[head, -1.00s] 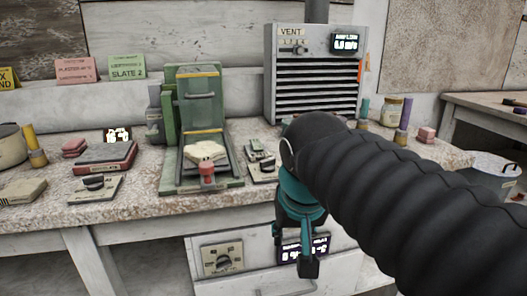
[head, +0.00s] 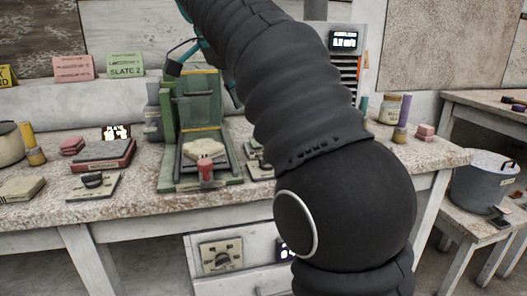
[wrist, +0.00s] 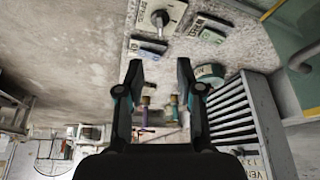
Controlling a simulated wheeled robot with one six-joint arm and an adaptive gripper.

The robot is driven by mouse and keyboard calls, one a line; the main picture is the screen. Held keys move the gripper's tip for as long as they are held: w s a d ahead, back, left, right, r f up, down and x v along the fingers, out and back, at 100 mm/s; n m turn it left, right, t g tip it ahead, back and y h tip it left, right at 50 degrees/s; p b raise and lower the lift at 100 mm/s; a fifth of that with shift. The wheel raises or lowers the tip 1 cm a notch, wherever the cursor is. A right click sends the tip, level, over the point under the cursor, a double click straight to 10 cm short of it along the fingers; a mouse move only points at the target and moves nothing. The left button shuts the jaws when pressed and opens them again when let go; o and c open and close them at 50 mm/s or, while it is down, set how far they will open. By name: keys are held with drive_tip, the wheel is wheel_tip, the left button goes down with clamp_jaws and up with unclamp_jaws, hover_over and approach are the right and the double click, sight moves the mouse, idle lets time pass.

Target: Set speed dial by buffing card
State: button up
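Upright cards stand on the back ledge: a pink card (head: 73,69), a green card (head: 125,66) reading SLATE 2, and a cut-off yellow card (head: 8,76). The pink card's small print is unreadable, so I cannot tell which is the buffing card. One dial plate (head: 93,182) with a dark knob lies at the bench's front left. Another dial (head: 221,256) is on the drawer front below. A dial plate (wrist: 160,17) also shows at the top of the wrist view.
The green press (head: 203,115) stands mid-bench with a red knob in front. A red-brown box (head: 103,156) and a small display sit to its left. The vent unit (wrist: 230,115) is largely hidden by my arm in the head view. A bucket (head: 482,182) stands at right.

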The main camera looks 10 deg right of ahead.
drive_tip(key=b+x, duration=0.4)
drive_tip(key=x, duration=0.9)
drive_tip(key=shift+d+f, duration=0.15)
drive_tip(key=shift+f, duration=0.15)
clamp_jaws()
